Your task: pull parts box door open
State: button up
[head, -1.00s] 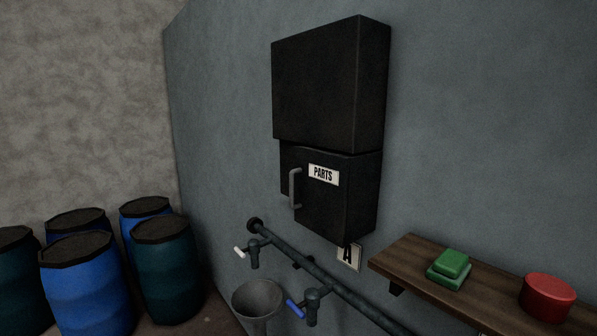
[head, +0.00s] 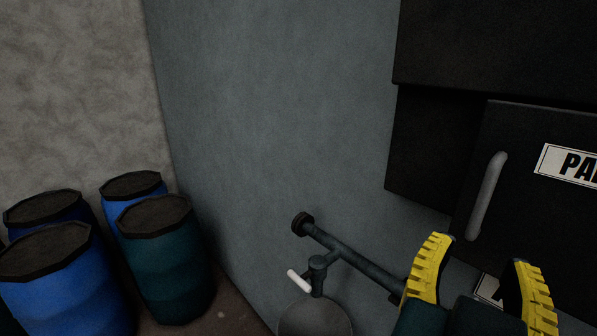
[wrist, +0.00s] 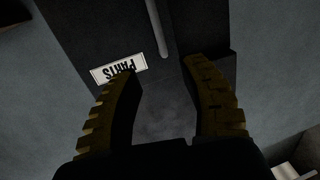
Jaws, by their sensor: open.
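The parts box door (head: 540,225) is a dark panel at the right of the head view, partly cut off. It bears a white label (head: 572,163) and a grey bar handle (head: 487,195) near its left edge. I cannot tell whether it stands slightly ajar. My gripper (head: 478,252), with yellow ridged fingers, is open and empty, appearing below the handle in the head view. In the wrist view, the handle (wrist: 157,28) lies ahead of the spread fingertips (wrist: 160,70), apparently apart from them.
A larger black cabinet (head: 495,45) is above the door. A pipe (head: 350,258) with a white-handled tap (head: 300,281) runs along the wall below, over a grey funnel (head: 315,318). Blue and green drums (head: 165,262) stand at the left. The wall between is bare.

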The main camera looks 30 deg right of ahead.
aim_at(485, 196)
jog(key=p+x, duration=0.5)
jog(key=x, duration=1)
jog(key=shift+d, duration=0.2)
jog(key=shift+w+d, duration=0.1)
jog(key=shift+d, duration=0.2)
grip_shut()
